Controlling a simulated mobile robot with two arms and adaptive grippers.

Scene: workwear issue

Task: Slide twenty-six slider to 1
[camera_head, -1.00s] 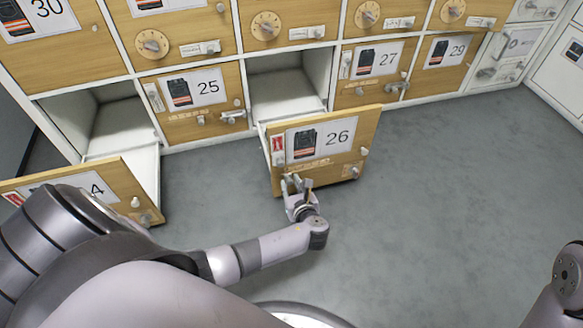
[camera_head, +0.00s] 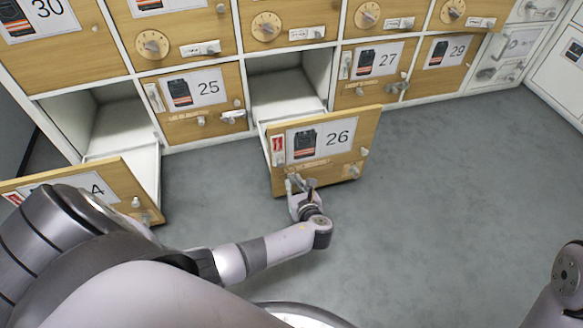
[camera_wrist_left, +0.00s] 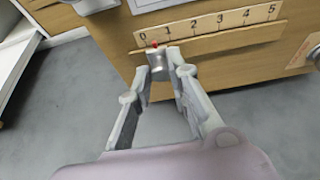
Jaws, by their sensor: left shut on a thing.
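The open drawer front numbered 26 (camera_head: 325,142) carries a slider scale (camera_wrist_left: 215,22) marked 0 to 5 along its lower part. In the left wrist view the slider knob (camera_wrist_left: 157,61) sits under the scale, its red pointer (camera_wrist_left: 155,44) roughly midway between 0 and 1. My left gripper (camera_head: 299,184) is at the lower left of this front. Its fingers (camera_wrist_left: 161,76) are shut on the knob, one at each side. In the head view the gripper partly hides the slider. My right gripper is out of view.
Another open wooden front (camera_head: 115,190) is at the left, partly behind my left arm. Closed fronts 25 (camera_head: 205,118), 27 (camera_head: 370,80) and 29 (camera_head: 440,72) flank the open compartment. The grey floor (camera_head: 430,190) to the right is clear.

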